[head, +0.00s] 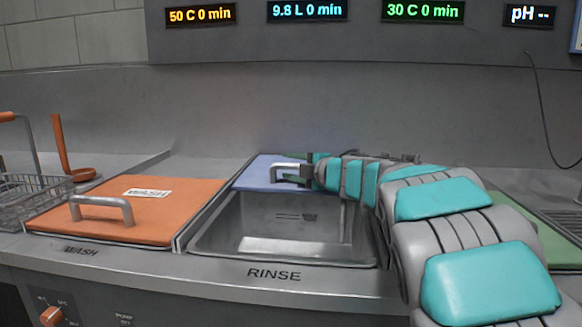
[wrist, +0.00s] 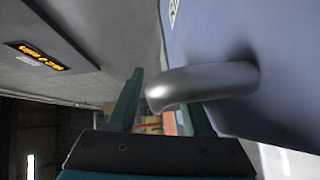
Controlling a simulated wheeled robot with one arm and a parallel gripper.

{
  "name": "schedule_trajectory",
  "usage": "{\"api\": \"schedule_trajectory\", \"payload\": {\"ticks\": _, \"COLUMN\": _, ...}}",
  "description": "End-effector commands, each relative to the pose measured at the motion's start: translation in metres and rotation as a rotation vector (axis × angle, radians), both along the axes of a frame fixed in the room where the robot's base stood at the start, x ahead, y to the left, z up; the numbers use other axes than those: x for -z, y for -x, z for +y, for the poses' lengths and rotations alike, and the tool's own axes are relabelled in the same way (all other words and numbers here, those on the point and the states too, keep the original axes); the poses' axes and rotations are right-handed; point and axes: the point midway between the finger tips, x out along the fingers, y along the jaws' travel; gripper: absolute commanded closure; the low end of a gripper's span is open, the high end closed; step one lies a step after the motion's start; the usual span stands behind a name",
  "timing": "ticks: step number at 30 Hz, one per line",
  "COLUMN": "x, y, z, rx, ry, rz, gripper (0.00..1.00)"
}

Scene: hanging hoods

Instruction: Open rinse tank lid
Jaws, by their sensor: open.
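The blue rinse tank lid (head: 256,176) lies toward the back of the rinse tank (head: 215,228), leaving most of the steel basin uncovered in the head view. Its silver bar handle (head: 284,165) faces my gripper (head: 303,170). In the wrist view the lid (wrist: 255,50) fills the upper right, with the handle (wrist: 210,82) across the middle. My gripper there (wrist: 158,88) is open, with the curved end of the handle at its two green fingers. Whether the fingers touch the handle I cannot tell. My arm hides part of the tank's right side.
The orange wash lid (head: 110,215) with a bar handle is closed at the left. A wire basket (head: 30,203) and an orange ladle (head: 65,155) are beyond it. A green lid (head: 540,230) is at the right, partly behind my arm. Display panel (head: 350,35) hangs above.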

Motion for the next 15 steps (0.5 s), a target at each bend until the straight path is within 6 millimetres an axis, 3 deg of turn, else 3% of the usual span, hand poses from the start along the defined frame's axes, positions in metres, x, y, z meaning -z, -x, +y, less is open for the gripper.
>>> {"api": "schedule_trajectory", "payload": {"ticks": 9, "x": -0.001, "y": 0.002, "z": -0.002, "rx": 0.000, "ry": -0.001, "rz": -0.001, "gripper": 0.48}}
{"api": "schedule_trajectory", "payload": {"ticks": 15, "x": -0.005, "y": 0.018, "z": -0.017, "rx": 0.002, "ry": 0.001, "rz": -0.003, "gripper": 0.48}}
